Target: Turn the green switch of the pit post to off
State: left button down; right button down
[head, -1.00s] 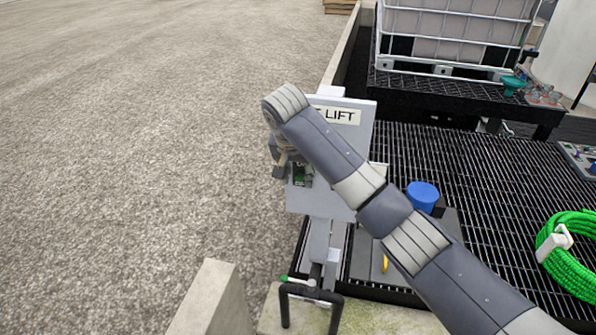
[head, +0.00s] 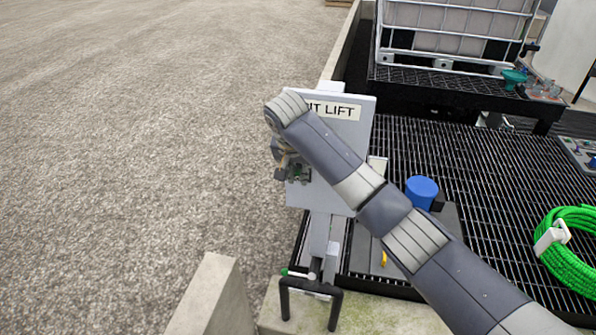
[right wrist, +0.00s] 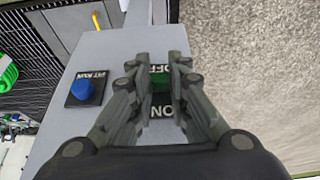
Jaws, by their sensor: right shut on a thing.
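The pit post's grey panel (head: 345,160) stands on a grey post, with a label reading "IT LIFT", its start hidden by my right arm. My right gripper (head: 288,173) is at the panel's left side, partly covered by my own wrist. In the right wrist view my right gripper (right wrist: 158,76) has its two fingers on either side of the green switch (right wrist: 160,84), closed on it. Upside-down "OFF" lettering shows above the switch and "ON" lettering below it. The fingers hide the switch's sides. My left gripper is not in view.
A blue cylinder (head: 422,193) stands right of the panel above a dark grating (head: 450,170). A coiled green hose (head: 570,255) hangs at the right. A black pipe hoop (head: 310,290) and concrete kerb (head: 212,295) are in front. Open gravel lies to the left.

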jog(key=shift+f, duration=0.1)
jog(key=shift+s+a+f+t+h+b, duration=0.15)
jog(key=shift+f+t+h+b, duration=0.5)
jog(key=shift+t+b, duration=1.4)
jog(key=shift+s+d+f+t+h+b, duration=0.1)
jog(key=shift+f+t+h+b, duration=0.6)
jog(key=shift+b, duration=2.2)
jog(key=shift+s+a+f+t+h+b, duration=0.2)
jog(key=shift+f+t+b, duration=0.6)
jog(key=shift+t+b, duration=1.5)
jog(key=shift+d+g, duration=0.15)
jog(key=shift+g, duration=0.1)
jog(key=c, duration=1.5)
grip_release()
jog(key=shift+r, duration=0.1)
jog(key=v, duration=1.2)
